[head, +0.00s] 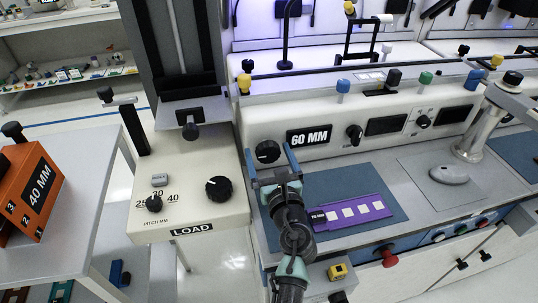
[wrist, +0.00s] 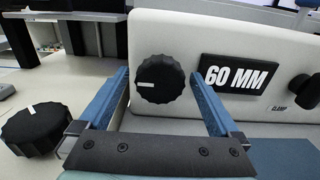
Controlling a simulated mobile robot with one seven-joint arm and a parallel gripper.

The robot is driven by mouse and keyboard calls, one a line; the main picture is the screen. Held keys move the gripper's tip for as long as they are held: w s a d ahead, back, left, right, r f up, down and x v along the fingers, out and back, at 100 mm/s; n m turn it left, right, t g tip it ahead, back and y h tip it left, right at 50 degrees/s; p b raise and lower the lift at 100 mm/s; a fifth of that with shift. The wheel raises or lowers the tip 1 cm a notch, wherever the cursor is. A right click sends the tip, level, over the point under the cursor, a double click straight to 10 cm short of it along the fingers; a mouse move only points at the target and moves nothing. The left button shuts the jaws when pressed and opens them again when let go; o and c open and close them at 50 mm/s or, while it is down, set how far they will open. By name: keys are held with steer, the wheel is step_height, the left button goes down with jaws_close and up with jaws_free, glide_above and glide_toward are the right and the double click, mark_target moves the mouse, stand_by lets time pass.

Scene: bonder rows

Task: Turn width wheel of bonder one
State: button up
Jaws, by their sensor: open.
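The width wheel (head: 267,152) is a black ribbed knob on the bonder's pale front panel, just left of a black 60 MM sign (head: 309,137). In the wrist view the wheel (wrist: 160,79) sits in the middle, with a short white mark pointing left. My gripper (head: 268,149) is open, its two blue fingers pointing at the panel. In the wrist view my gripper (wrist: 160,75) has one finger on each side of the wheel, with a visible gap on both sides. How far the fingertips are from the panel is hard to tell.
The loader (head: 190,215) with its LOAD label and black knobs stands close on the left; its large knob (wrist: 35,128) shows in the wrist view. A purple strip (head: 347,212) lies on the blue mat right of my arm. A CLAMP knob (wrist: 306,91) is right of the sign.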

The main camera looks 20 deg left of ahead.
steer(key=c, duration=1.4)
steer(key=shift+o, duration=0.2)
steer(key=shift+m, duration=0.3)
